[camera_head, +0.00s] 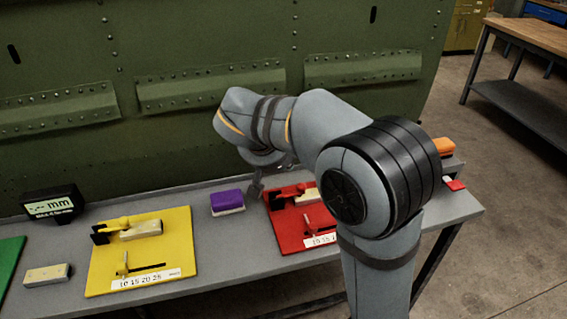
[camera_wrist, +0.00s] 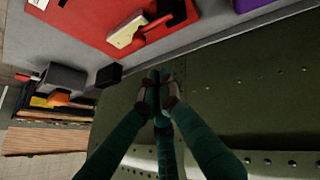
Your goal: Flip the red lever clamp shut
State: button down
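The red board (camera_head: 290,236) lies on the bench, partly hidden behind my arm in the head view. It also fills the upper left of the wrist view (camera_wrist: 85,18). On it a red clamp lever (camera_wrist: 152,29) runs from a black clamp body (camera_wrist: 180,10) towards a cream block (camera_wrist: 126,33). I cannot tell for sure whether the clamp is open or shut. My gripper (camera_head: 256,187) hangs just left of the red board in the head view. In the wrist view its green fingers (camera_wrist: 157,95) converge with tips together, apart from the clamp, with nothing seen between them.
A purple-topped block (camera_head: 227,201) stands left of the red board. A yellow board (camera_head: 180,255) with a similar clamp lies further left, beside a small display (camera_head: 53,204). The green riveted fuselage panel (camera_head: 200,60) rises behind the bench. An orange item (camera_head: 445,146) sits at the right end.

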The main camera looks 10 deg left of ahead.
jog(key=s+d+r+p, duration=0.1)
jog(key=r+p, duration=0.1)
jog(key=r, duration=0.4)
jog(key=s+d+r+p, duration=0.2)
jog(key=r, duration=0.4)
jog(key=shift+r+p, duration=0.25)
jog(key=shift+p, duration=0.05)
jog(key=shift+w+d+f, duration=0.1)
jog(key=w+a+f+b, duration=0.3)
jog(key=f+b, duration=0.1)
jog(key=f, duration=0.8)
jog(key=shift+a+f+b, duration=0.15)
jog(key=shift+b, duration=0.15)
